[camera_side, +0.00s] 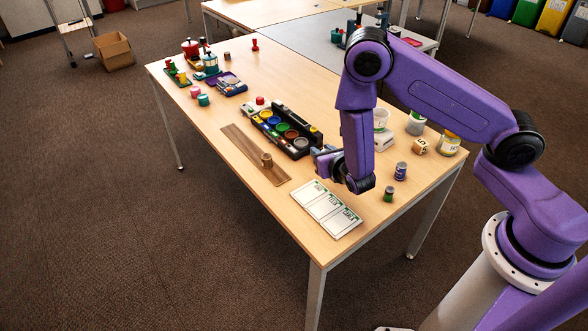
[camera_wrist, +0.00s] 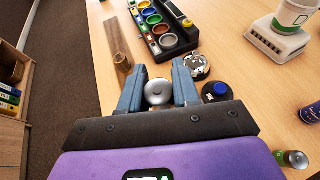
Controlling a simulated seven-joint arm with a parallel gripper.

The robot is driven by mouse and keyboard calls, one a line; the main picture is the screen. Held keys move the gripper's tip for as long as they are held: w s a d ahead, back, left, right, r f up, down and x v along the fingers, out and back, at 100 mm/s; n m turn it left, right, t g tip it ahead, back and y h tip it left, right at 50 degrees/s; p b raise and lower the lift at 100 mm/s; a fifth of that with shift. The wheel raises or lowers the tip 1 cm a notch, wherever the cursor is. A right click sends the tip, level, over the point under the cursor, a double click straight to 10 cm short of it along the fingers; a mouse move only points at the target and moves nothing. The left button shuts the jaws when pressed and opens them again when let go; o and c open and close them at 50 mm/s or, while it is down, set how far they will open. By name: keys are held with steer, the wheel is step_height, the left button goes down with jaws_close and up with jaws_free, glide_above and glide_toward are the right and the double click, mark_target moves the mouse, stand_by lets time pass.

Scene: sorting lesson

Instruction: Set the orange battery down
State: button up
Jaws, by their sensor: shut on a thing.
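My gripper (camera_wrist: 158,90) is shut on a round thing with a silver top (camera_wrist: 158,93), taken to be the orange battery; no orange shows. In the side view my gripper (camera_side: 326,162) is over the table, between the black tray (camera_side: 312,146) and the white three-panel card (camera_side: 325,210). My arm hides the held thing there. I cannot tell its height above the table.
A brown wooden strip (camera_side: 240,146) with a wooden cylinder (camera_side: 267,160) lies to the left. The black tray holds several coloured cups. A white scale (camera_wrist: 277,40) is at the upper right.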

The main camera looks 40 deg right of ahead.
steer(key=w+f, duration=0.1)
steer(key=w, duration=0.1)
steer(key=w+f, duration=0.1)
steer(key=w, duration=0.1)
steer(key=w+f, duration=0.1)
steer(key=w, duration=0.1)
steer(key=shift+w+a, duration=0.25)
steer(key=shift+a, duration=0.05)
jaws_close()
glide_above(293, 174)
step_height(293, 174, down, 5)
steer(key=shift+s+d+f, duration=0.1)
steer(key=shift+s+f, duration=0.05)
steer(key=shift+f, duration=1.75)
steer(key=shift+f, duration=0.35)
steer(key=o, duration=1.1)
jaws_free()
steer(key=shift+f, duration=0.1)
steer(key=shift+c, duration=0.2)
steer(key=shift+r, duration=0.35)
steer(key=v, duration=1.2)
steer(key=shift+r, duration=0.2)
